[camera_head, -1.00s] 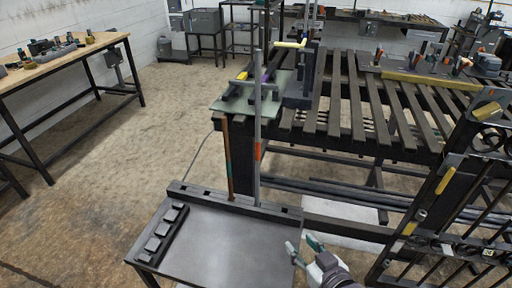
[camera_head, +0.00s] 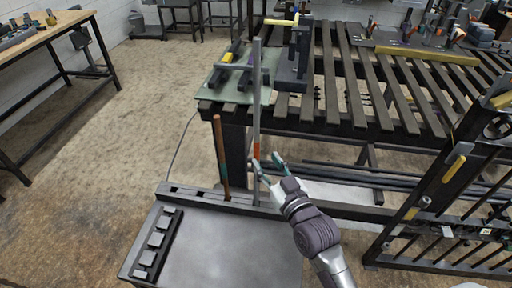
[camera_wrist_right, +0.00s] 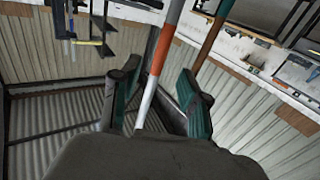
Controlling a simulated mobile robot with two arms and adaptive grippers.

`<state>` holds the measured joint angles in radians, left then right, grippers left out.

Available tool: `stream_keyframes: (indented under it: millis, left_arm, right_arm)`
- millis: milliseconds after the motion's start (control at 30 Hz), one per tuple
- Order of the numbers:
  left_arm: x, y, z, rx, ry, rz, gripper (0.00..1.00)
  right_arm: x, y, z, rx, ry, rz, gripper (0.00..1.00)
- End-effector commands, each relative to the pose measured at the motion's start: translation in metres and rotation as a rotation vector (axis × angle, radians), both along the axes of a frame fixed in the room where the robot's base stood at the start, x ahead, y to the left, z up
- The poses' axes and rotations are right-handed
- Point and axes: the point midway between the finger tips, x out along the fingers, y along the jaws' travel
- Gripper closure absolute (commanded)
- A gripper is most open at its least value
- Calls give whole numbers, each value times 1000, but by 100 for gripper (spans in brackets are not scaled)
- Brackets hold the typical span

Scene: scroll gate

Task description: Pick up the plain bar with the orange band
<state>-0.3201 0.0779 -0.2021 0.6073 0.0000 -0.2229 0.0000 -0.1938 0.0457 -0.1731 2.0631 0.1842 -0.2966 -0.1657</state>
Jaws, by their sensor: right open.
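The plain grey bar (camera_head: 256,95) with the orange band (camera_head: 257,150) stands upright in a slotted rack at the back of the small grey table (camera_head: 225,250). It also shows in the right wrist view (camera_wrist_right: 168,28), its orange band (camera_wrist_right: 160,55) near the fingertips. My right gripper (camera_head: 267,162) is open at about band height. In the wrist view the bar runs between its two teal-padded fingers (camera_wrist_right: 160,82), with gaps visible on both sides. The gripper's body hides the lower bar in the wrist view. My left gripper is not in view.
A brown bar with a teal band (camera_head: 220,150) stands just left of the grey bar; it passes outside the right finger in the wrist view (camera_wrist_right: 208,40). A slatted bench (camera_head: 350,90) is behind. A dark gate frame (camera_head: 440,190) stands at right.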

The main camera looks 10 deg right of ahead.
Motion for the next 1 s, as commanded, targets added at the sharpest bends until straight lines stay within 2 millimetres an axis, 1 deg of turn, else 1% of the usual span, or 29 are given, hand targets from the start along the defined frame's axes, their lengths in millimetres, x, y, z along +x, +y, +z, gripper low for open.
stream_keyframes:
  millis: [33, 133, 267, 333, 400, 500, 600, 833, 967, 1000]
  left_arm:
    - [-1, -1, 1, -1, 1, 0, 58]
    - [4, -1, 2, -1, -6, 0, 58]
    - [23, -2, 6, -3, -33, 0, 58]
    - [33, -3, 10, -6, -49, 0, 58]
    - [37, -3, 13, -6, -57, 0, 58]
    - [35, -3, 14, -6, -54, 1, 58]
    - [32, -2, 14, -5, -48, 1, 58]
    - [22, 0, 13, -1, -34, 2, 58]
    - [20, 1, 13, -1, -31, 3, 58]
    - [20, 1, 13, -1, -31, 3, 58]
  right_arm:
    - [6, 2, 1, 0, -1, 0, 55]
    - [12, 3, 0, 0, 0, 1, 55]
    - [22, 6, -2, 1, 2, 1, 55]
    - [33, 8, -4, 2, 1, 1, 55]
    - [44, 11, -7, 2, 1, 1, 55]
    - [56, 13, -8, 1, 0, 0, 55]
    - [62, 15, -8, 1, 1, 0, 55]
    - [63, 15, -9, 1, 1, 0, 55]
    - [63, 15, -9, 1, 1, 0, 77]
    - [62, 15, -9, 1, 1, 0, 83]
